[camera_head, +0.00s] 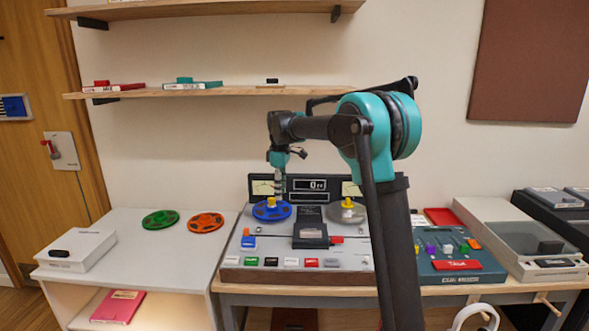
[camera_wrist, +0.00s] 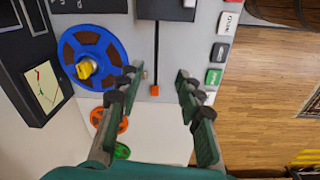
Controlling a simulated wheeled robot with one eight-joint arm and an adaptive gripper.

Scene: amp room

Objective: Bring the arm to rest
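My arm reaches up and then left over the tape machine (camera_head: 240,262) in the head view. My gripper (camera_head: 279,190) hangs from its end, pointing down above or in front of the blue reel (camera_head: 272,213). In the wrist view my gripper (camera_wrist: 155,80) is open, with a wide gap between its two dark fingers. Nothing is held between them. The machine's grey top (camera_wrist: 180,40), with a black slot ending in an orange tip, shows beyond the gap. The blue reel also shows left of the fingers in the wrist view (camera_wrist: 112,60).
A white cabinet (camera_head: 135,235) at left bears a green reel (camera_head: 160,219), an orange reel (camera_head: 206,225) and a white box (camera_head: 75,250). A dark teal console (camera_head: 470,277) stands right of the machine. A wooden shelf (camera_head: 230,92) runs above. Bare wall lies between.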

